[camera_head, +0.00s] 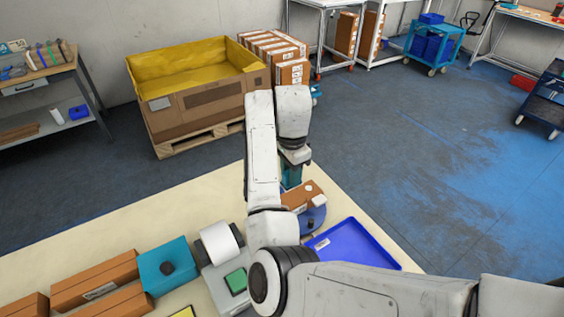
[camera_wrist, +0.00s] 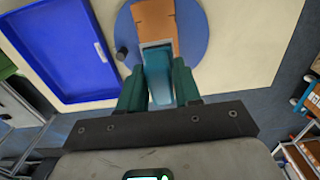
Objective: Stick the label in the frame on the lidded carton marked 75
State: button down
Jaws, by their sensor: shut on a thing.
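A brown carton (camera_head: 309,194) sits on a blue round plate (camera_head: 318,222) beyond the blue tray. In the wrist view the carton (camera_wrist: 155,18) lies on the blue plate (camera_wrist: 196,38) just ahead of the fingers. My gripper (camera_wrist: 157,88), with dark green fingers, is shut on a teal tool (camera_wrist: 158,76). A pale patch shows at the tool's far end, next to the carton; I cannot tell whether it is the label or whether it touches the carton.
A blue tray (camera_head: 352,250) lies right of the plate. A device with a white roll (camera_head: 219,242) and green top (camera_head: 236,281), a teal box (camera_head: 166,266) with a dark knob, and brown cartons (camera_head: 95,281) stand to the left. A yellow flat piece (camera_head: 183,312) shows at the bottom.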

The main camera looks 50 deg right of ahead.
aim_at(290, 200)
jog(key=shift+f, duration=1.25)
notch_tip(290, 200, down, 3)
jog(key=shift+f+b, duration=0.1)
jog(key=shift+b, duration=0.9)
jog(key=shift+s+f, duration=0.1)
jog(key=shift+f, duration=0.6)
dwell(1.1)
notch_tip(290, 200, up, 3)
jog(key=shift+f+p, duration=0.15)
jog(key=shift+p, duration=1)
jog(key=shift+r, duration=2.25)
